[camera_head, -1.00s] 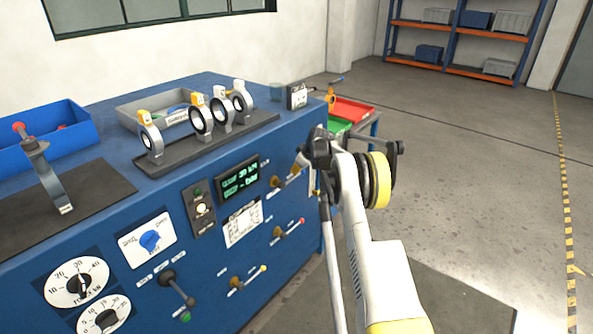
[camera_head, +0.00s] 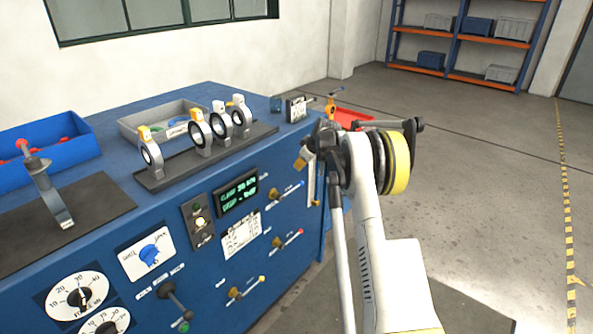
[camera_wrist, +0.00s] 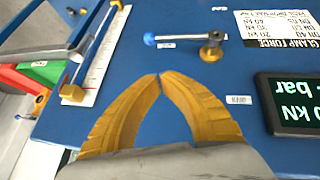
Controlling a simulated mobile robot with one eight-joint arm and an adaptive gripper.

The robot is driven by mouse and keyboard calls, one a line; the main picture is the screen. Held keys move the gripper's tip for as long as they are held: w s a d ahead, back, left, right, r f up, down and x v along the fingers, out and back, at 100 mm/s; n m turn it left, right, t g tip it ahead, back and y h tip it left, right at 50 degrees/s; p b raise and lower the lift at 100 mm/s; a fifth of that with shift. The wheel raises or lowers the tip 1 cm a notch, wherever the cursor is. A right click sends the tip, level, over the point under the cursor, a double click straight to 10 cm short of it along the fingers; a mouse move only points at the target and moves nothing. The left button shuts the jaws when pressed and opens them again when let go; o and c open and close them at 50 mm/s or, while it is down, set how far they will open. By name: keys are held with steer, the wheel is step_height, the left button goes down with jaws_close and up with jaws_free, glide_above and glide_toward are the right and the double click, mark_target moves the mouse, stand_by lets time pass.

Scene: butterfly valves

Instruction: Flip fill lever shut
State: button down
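The upper lever (camera_head: 287,191) on the blue panel front has a brass hub and a blue tip, and points right and slightly up. In the wrist view the same blue-tipped lever (camera_wrist: 185,41) lies sideways beyond my fingertips; the small tag beside it is too blurred to read. My gripper (camera_wrist: 160,77) has its two yellow fingers closed tip to tip with nothing between them. It is apart from the lever. In the head view my gripper (camera_head: 300,164) is above the lever's tip, mostly hidden by my wrist.
A red-tipped lever (camera_head: 287,239) and a yellow-tipped lever (camera_head: 247,288) sit below. A lit display (camera_head: 238,192) is left of the upper lever. A sight tube with brass fittings (camera_wrist: 91,52) stands near my fingers. Valves (camera_head: 200,133) stand on the bench top.

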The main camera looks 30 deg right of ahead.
steer(key=shift+s+d+r+p, duration=0.15)
steer(key=shift+s+d+r, duration=0.1)
steer(key=shift+s+r, duration=0.3)
steer(key=shift+s+d+r+p, duration=0.2)
steer(key=shift+s+r, duration=0.15)
steer(key=shift+r, duration=0.4)
steer(key=s+a+r+m+b, duration=0.1)
steer(key=s+a+r, duration=0.7)
steer(key=s+a, duration=0.3)
steer(key=s+a+r+m+b, duration=0.1)
steer(key=s+a+r, duration=0.75)
steer(key=a, duration=0.35)
steer(key=s+a+f+m, duration=0.1)
steer(key=s+a+f, duration=0.1)
steer(key=s, duration=0.6)
steer(key=s+a+f+m, duration=0.1)
steer(key=s+a+f, duration=0.2)
steer(key=s, duration=0.6)
steer(key=s+a+f, duration=0.2)
steer(key=s+a, duration=0.4)
steer(key=s, duration=0.3)
steer(key=shift+f+m+b, duration=0.2)
steer(key=shift+m+b, duration=0.2)
steer(key=shift+b, duration=0.05)
